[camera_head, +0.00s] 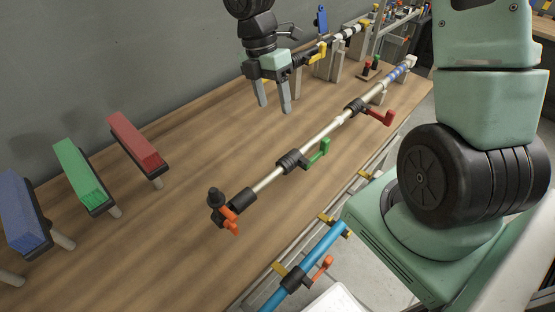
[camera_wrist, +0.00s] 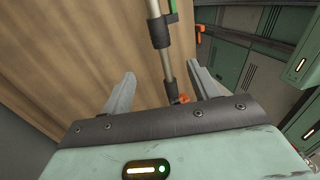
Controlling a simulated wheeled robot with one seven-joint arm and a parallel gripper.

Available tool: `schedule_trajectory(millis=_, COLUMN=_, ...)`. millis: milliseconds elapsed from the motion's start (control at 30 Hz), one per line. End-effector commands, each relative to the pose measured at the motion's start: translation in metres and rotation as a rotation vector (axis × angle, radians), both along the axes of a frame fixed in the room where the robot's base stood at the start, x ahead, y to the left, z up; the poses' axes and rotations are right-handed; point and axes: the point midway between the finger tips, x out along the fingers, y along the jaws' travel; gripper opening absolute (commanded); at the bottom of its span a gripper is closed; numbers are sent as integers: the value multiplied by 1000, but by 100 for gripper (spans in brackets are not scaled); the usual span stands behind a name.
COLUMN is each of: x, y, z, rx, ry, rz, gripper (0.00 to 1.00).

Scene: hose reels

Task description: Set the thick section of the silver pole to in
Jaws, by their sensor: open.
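The silver pole (camera_head: 325,134) lies diagonally above the wooden table in the head view, in stepped sections. A black collar with a green lever (camera_head: 319,152) joins a thin near section (camera_head: 269,178) to the middle one. A collar with a red lever (camera_head: 378,115) leads to the thicker far section (camera_head: 378,90), which has blue bands. The near end has a black grip and an orange lever (camera_head: 229,220). My gripper (camera_head: 273,108) is open and empty, above and left of the pole. In the wrist view the pole (camera_wrist: 168,70) shows beyond and between my fingers (camera_wrist: 163,92).
Blue (camera_head: 25,212), green (camera_head: 80,175) and red (camera_head: 135,140) blocks on stands are at left. A blue pole (camera_head: 318,252) runs along the front rail. Another pole with a yellow lever (camera_head: 316,55) is behind. The table's middle (camera_head: 200,130) is clear.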

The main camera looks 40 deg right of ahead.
Motion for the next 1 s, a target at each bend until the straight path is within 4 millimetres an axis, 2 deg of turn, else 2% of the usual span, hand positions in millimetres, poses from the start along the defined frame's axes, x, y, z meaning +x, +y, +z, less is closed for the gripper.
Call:
schedule_trajectory(millis=167, x=-6, y=-1, z=-19, rx=1, ry=6, rz=4, gripper=60)
schedule_trajectory(millis=700, x=-35, y=-6, z=-126, rx=1, ry=6, rz=3, gripper=60)
schedule_trajectory(millis=900, x=-42, y=-7, z=-154, rx=0, ry=4, rz=3, gripper=60)
schedule_trajectory(millis=1000, x=-44, y=-8, z=-162, rx=0, ry=2, rz=2, gripper=60)
